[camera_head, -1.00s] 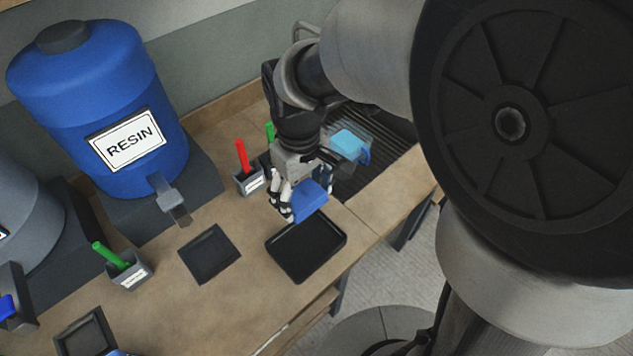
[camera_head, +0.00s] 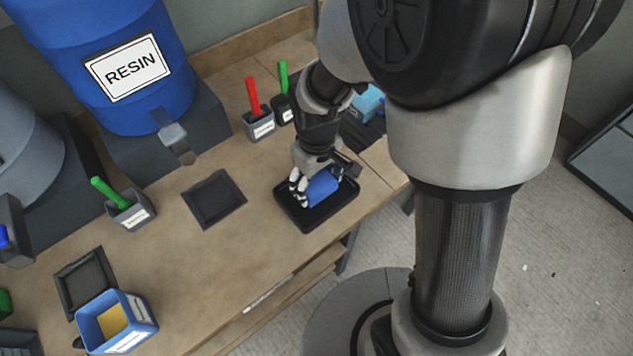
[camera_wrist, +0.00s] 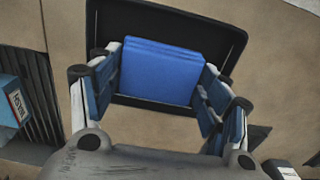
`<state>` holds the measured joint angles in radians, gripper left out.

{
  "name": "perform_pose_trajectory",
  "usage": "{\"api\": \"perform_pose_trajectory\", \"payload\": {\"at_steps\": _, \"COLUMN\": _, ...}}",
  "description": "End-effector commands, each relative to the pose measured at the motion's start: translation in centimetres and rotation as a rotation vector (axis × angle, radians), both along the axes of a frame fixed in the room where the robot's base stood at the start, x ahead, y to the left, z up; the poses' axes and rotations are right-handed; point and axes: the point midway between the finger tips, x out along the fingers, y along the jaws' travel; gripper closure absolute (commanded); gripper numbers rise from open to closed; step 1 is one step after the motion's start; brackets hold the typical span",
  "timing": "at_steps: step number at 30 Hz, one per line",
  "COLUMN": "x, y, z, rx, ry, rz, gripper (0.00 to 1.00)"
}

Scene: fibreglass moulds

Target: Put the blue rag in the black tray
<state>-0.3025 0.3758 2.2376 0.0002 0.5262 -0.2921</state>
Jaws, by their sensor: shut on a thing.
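The blue rag (camera_head: 322,188) is a folded block held at my gripper (camera_head: 308,188), in the head view over the black tray (camera_head: 290,219). In the wrist view the rag (camera_wrist: 160,72) sits between the two fingers of my gripper (camera_wrist: 158,90), which are shut on it. The black tray (camera_wrist: 225,35) shows behind the rag there, its rim around it on the far side. The rag looks to be within the tray's outline, low over or at its floor; I cannot tell whether it touches.
A flat dark square plate (camera_head: 213,199) lies left of the tray. Cups with a red marker (camera_head: 253,97) and a green marker (camera_head: 283,78) stand behind it. A blue RESIN drum (camera_head: 125,70) stands at the back left. A blue bin (camera_head: 115,320) stands at the front left.

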Motion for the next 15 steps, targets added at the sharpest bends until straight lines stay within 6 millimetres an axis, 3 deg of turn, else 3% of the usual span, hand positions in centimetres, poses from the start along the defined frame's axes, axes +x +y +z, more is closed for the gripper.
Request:
{"api": "perform_pose_trajectory", "payload": {"at_steps": 1, "x": -0.1, "y": 0.0, "z": -1.3, "rx": -0.002, "ry": 0.005, "rz": 0.000, "gripper": 0.52}}
{"api": "perform_pose_trajectory", "payload": {"at_steps": 4, "x": -0.1, "y": 0.0, "z": -2.7, "rx": -0.001, "ry": 0.004, "rz": 0.000, "gripper": 0.52}}
{"api": "perform_pose_trajectory", "payload": {"at_steps": 15, "x": 0.0, "y": 0.0, "z": -3.0, "rx": -0.001, "ry": 0.001, "rz": 0.000, "gripper": 0.52}}
